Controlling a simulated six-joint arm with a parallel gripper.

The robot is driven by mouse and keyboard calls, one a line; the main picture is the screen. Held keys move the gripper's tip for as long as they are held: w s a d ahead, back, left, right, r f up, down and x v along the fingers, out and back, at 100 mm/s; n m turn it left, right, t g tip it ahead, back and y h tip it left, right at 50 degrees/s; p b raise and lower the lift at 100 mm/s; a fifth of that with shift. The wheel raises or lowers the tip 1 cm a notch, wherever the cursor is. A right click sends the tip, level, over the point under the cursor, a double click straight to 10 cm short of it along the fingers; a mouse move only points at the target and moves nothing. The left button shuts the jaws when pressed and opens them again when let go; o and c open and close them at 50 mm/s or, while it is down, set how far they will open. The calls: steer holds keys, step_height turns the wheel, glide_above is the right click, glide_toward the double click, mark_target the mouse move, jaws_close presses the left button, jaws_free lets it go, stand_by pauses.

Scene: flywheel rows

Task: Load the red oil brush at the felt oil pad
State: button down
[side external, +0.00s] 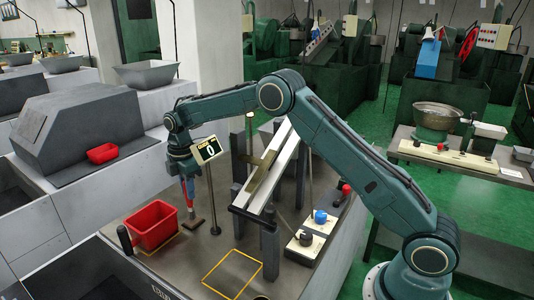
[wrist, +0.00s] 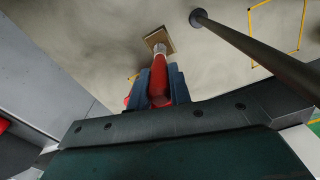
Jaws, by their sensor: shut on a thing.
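My gripper (side external: 188,183) is shut on the red oil brush (side external: 190,199), which points down. In the wrist view the brush's red handle (wrist: 159,82) sits between the two blue fingers (wrist: 158,88), and its pale tip points at the felt oil pad. The felt oil pad (side external: 194,223) is a small brown block on the table, just under the brush tip; it also shows in the wrist view as a tan square with a dark edge (wrist: 165,37). I cannot tell whether the tip touches the pad.
A red bin (side external: 153,226) stands just left of the pad. A thin upright post (side external: 212,200) stands close on the right and crosses the wrist view (wrist: 250,45). A sloped metal chute (side external: 268,172) stands farther right. A yellow outlined square (side external: 233,273) of bare table lies in front.

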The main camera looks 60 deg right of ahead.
steer(key=shift+f, duration=0.7)
stand_by(1.9)
steer(key=shift+r, duration=0.15)
steer(key=shift+r, duration=3.5)
steer(key=shift+r, duration=0.1)
steer(key=s+a+r+m, duration=0.5)
steer(key=s+r+m, duration=0.15)
steer(key=s, duration=0.25)
steer(key=s+a+r+m, duration=0.5)
steer(key=s+a+r, duration=0.1)
steer(key=s+r, duration=0.15)
steer(key=w+d+m, duration=0.1)
steer(key=d+m, duration=0.2)
steer(key=d, duration=0.8)
steer(key=shift+w, duration=0.3)
